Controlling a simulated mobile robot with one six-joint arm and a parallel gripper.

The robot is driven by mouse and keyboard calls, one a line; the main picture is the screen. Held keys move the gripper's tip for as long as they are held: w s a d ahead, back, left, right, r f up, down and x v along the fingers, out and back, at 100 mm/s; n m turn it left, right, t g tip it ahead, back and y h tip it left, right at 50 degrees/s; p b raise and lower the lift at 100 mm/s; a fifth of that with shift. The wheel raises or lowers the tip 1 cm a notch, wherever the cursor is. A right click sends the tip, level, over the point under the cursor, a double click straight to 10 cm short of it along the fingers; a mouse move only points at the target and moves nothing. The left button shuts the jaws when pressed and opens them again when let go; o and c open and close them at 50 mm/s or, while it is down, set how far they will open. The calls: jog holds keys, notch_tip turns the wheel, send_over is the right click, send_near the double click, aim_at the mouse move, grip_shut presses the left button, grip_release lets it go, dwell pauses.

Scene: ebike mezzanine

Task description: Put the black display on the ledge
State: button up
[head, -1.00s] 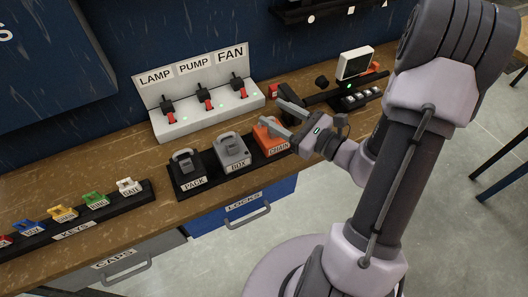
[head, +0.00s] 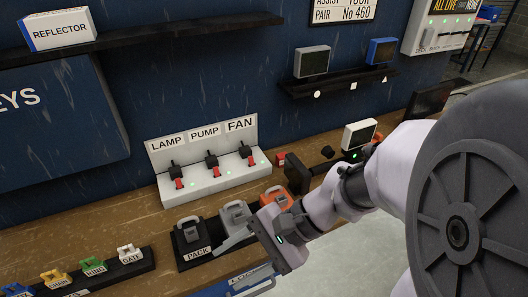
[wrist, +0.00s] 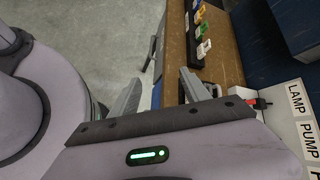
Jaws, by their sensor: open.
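No display is plainly black with certainty. A dark, flat, screen-like thing (head: 432,98) stands at the bench's right end, partly hidden by my arm; I cannot tell if it is the black display. The black ledge (head: 340,83) is on the blue wall, with circle, square and triangle marks. A grey-framed display (head: 312,62) stands on it at the left and a blue-framed display (head: 381,50) at the right, with a gap between. My gripper (head: 245,228) is open and empty over the bench's front edge by the padlocks. Its spread fingers show in the wrist view (wrist: 160,90).
A white-framed display (head: 360,134) stands on the bench below the ledge. The LAMP, PUMP, FAN switch panel (head: 205,158) is left of it. Padlocks (head: 187,232) and a key rack (head: 100,279) line the bench front. A higher shelf (head: 150,38) holds a REFLECTOR box (head: 58,30).

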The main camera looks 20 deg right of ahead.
jog(key=w+d+m+t+y, duration=0.3)
jog(key=w+d+m+t, duration=0.1)
jog(key=w+m, duration=0.15)
jog(key=m+t+h, duration=1.2)
jog(key=m, duration=0.6)
send_near(297, 170)
jog(key=shift+n, duration=0.25)
jog(key=s, duration=0.1)
jog(key=s+d+f, duration=0.1)
jog(key=s, duration=0.1)
jog(key=s+f, duration=0.1)
jog(key=shift+s+d+f+b, duration=0.25)
jog(key=shift+s+d+b, duration=0.05)
jog(key=shift+s, duration=0.05)
jog(key=w, duration=0.5)
jog(key=w+b, duration=0.1)
jog(key=w, duration=0.5)
jog(key=w+b, duration=0.1)
jog(key=w, duration=0.5)
jog(key=shift+a+f, duration=0.15)
jog(key=shift+a, duration=0.1)
grip_shut()
